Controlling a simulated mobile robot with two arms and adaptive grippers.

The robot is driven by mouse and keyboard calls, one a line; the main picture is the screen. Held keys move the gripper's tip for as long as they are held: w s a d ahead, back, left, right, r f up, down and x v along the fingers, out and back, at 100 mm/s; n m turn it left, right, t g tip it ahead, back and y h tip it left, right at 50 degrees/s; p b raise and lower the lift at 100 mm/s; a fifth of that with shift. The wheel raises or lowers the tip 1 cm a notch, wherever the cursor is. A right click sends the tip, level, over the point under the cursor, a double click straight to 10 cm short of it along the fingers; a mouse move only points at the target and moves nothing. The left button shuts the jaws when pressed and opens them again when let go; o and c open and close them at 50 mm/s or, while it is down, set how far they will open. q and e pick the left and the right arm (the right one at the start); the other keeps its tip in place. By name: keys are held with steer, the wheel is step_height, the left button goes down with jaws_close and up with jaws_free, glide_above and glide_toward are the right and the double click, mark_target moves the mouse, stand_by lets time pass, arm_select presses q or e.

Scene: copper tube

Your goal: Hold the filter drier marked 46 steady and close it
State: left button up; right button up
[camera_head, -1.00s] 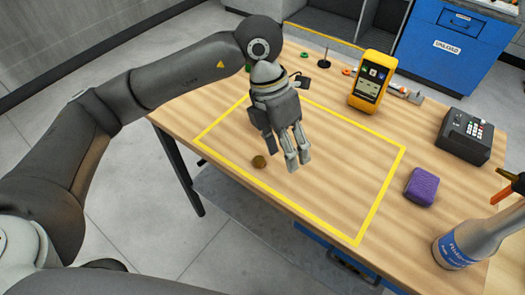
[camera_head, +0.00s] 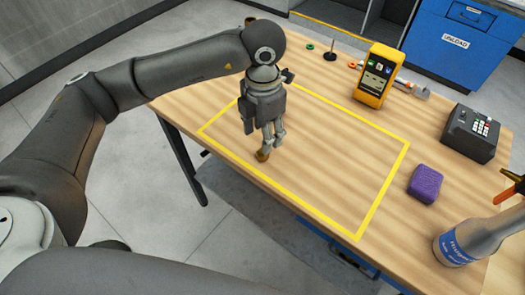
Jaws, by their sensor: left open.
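A small brown round piece (camera_head: 262,156), perhaps a cap, lies inside the yellow-outlined area on the wooden table. My left gripper (camera_head: 267,143) points down with its fingertips at this piece, overlapping part of it in the view. It is open; I cannot tell whether it touches the piece. I cannot make out any marking 46, so I cannot tell which thing is the filter drier. A grey cylindrical part (camera_head: 410,88) lies at the back right, partly behind a yellow handheld device. My right gripper is out of view.
The yellow device (camera_head: 377,75), a black keypad box (camera_head: 470,134), a purple block (camera_head: 426,184) and a bottle with a blue label (camera_head: 478,238) stand to the right. A thin black peg (camera_head: 331,48) stands at the back. The outlined area (camera_head: 330,165) is mostly clear.

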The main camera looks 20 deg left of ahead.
arm_select(q)
steer(key=shift+f, duration=0.3)
steer(key=shift+f, duration=0.1)
steer(key=f, duration=0.1)
steer(key=f+p, duration=0.1)
steer(key=f, duration=0.2)
steer(key=shift+s+d+f, duration=0.2)
steer(key=shift+s, duration=0.05)
steer(key=shift+f, duration=0.3)
steer(key=c, duration=0.9)
